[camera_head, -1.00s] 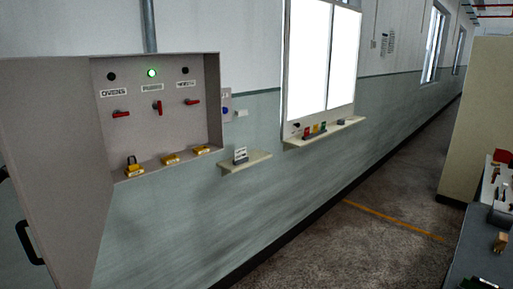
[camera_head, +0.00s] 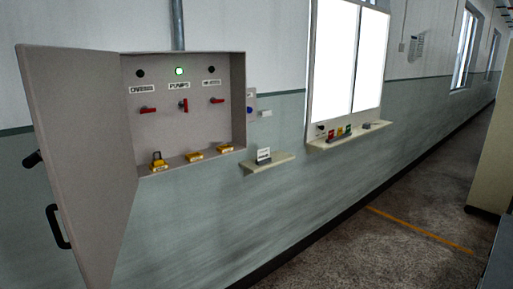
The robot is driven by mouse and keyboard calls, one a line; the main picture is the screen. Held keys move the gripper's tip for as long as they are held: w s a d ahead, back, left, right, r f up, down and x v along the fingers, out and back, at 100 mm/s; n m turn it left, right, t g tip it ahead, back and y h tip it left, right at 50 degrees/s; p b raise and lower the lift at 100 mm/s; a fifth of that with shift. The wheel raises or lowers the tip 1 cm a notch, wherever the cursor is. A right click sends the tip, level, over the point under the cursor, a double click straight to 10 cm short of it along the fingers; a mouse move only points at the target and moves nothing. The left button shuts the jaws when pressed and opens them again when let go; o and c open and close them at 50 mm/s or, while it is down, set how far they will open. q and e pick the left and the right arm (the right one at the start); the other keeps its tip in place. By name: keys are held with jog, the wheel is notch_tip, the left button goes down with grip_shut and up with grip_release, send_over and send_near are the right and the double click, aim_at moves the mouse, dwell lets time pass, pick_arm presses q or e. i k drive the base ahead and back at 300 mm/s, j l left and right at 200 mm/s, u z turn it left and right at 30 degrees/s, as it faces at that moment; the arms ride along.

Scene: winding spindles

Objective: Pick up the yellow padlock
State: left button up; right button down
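A yellow padlock (camera_head: 157,162) with a dark top stands at the left end of the bottom ledge inside the open grey wall cabinet (camera_head: 240,105). Two more yellow items, a middle one (camera_head: 194,157) and a right one (camera_head: 224,149), lie flatter on the same ledge; I cannot tell exactly what they are. Above them are several red handles, among them an upright one (camera_head: 184,105), and a lit green lamp (camera_head: 179,71). Neither of my grippers is in view.
The cabinet door (camera_head: 85,150) hangs open to the left, with a black handle (camera_head: 58,226). A small shelf (camera_head: 268,164) and a longer shelf (camera_head: 350,137) with small coloured items jut from the wall. The floor (camera_head: 360,250) at the right is clear.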

aim_at(159, 161)
jog(key=k+j+u, duration=0.1)
jog(key=j+u, duration=0.15)
jog(key=j, duration=0.35)
jog(key=k+j+u, duration=0.1)
jog(key=j+u, duration=0.15)
jog(key=j, duration=0.35)
jog(key=i+l+u, duration=0.15)
jog(key=l, duration=0.25)
jog(key=i+l+u, duration=0.1)
jog(key=l, duration=0.35)
jog(key=i+l+u, duration=0.15)
jog(key=l, duration=0.25)
jog(key=i+l+u, duration=0.15)
jog(key=l, duration=0.3)
